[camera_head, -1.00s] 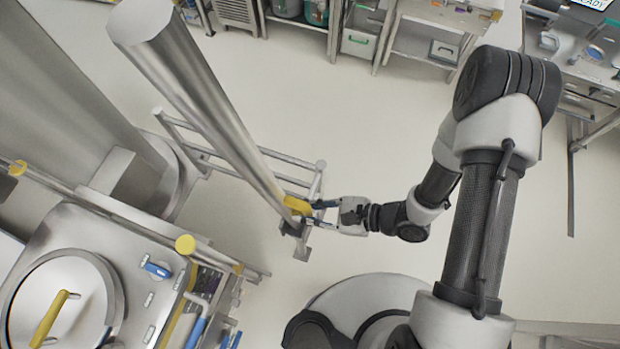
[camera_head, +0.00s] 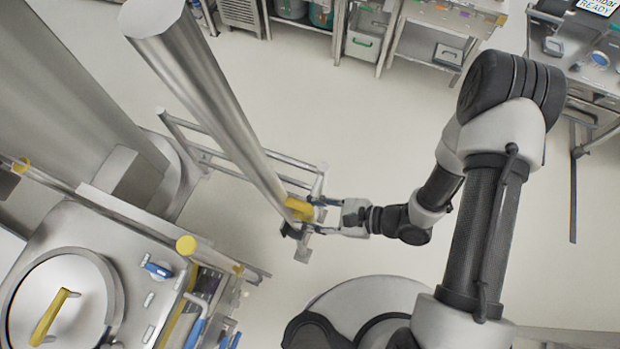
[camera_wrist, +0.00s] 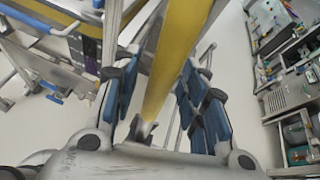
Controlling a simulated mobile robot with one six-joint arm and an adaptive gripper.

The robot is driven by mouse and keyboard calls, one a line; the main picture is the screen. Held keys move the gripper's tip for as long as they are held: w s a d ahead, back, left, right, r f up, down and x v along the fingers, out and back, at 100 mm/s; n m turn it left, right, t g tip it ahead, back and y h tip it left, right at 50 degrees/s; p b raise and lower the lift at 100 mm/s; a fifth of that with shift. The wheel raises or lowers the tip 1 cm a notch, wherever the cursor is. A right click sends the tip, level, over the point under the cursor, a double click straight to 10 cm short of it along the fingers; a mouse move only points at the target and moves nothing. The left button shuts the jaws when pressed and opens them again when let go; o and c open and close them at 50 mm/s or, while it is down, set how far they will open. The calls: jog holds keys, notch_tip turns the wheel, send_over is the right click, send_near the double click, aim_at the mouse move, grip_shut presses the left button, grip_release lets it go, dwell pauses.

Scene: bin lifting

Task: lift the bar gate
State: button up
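The bar gate appears to be the steel tube frame (camera_head: 235,165) beside the tall steel column; I cannot tell its exact extent. A yellow grip bar (camera_head: 299,208) shows at the column's lower end. My gripper (camera_head: 322,214) reaches it from the right. In the wrist view the yellow bar (camera_wrist: 176,60) runs lengthwise between the blue-padded fingers of my gripper (camera_wrist: 166,105). The fingers are apart, one on each side of the bar, with gaps visible. The column hides part of the frame in the head view.
The tall steel column (camera_head: 205,90) leans across the left. A steel machine (camera_head: 120,260) with a round lid and yellow handle (camera_head: 50,318) stands at lower left. Shelving (camera_head: 385,40) lines the back; a bench (camera_head: 590,65) stands at right. The floor between is clear.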

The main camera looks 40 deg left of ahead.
jog(key=v, duration=1.2)
dwell(0.5)
